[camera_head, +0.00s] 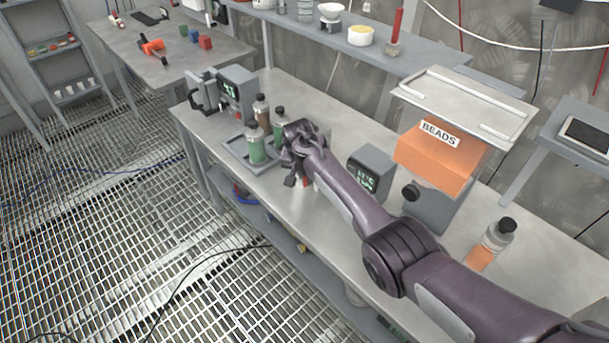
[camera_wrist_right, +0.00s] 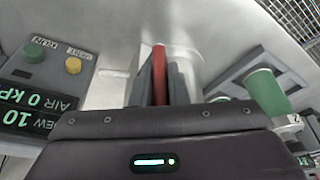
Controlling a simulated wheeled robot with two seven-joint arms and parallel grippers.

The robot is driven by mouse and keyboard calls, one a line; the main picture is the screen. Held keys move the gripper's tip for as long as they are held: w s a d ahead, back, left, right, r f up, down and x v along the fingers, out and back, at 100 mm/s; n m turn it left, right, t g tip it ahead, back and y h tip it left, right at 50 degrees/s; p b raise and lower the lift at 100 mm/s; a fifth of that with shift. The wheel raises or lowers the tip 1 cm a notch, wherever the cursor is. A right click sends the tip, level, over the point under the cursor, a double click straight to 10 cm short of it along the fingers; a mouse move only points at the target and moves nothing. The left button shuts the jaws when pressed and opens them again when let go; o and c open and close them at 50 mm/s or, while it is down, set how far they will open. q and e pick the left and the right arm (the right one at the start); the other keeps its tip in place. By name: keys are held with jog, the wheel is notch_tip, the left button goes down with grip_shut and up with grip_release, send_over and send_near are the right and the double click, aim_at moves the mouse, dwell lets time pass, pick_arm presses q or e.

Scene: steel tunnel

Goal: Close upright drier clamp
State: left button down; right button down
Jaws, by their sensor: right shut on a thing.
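My right gripper (camera_head: 297,180) reaches down over the middle bench, beside the small tray of bottles. In the right wrist view its grey fingers are shut on a red handle (camera_wrist_right: 159,75), which looks like the clamp lever. A little red also shows at the fingertips in the head view. A pale, rounded metal body (camera_wrist_right: 182,60) lies just beyond the fingers, perhaps the drier. The gripper hides most of it, and I cannot tell whether the clamp is open or closed. My left gripper is not in view.
A grey display box (camera_head: 371,172) stands right of the gripper. A tray (camera_head: 238,152) with bottles is to its left. The bench's front edge is close.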

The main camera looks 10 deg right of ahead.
dwell(0.4)
jog(key=c, duration=1.4)
grip_release()
jog(key=shift+r, duration=0.1)
jog(key=shift+r, duration=0.3)
jog(key=v, duration=0.7)
jog(key=shift+a, duration=0.1)
jog(key=shift+s+f, duration=0.1)
jog(key=shift+f, duration=0.05)
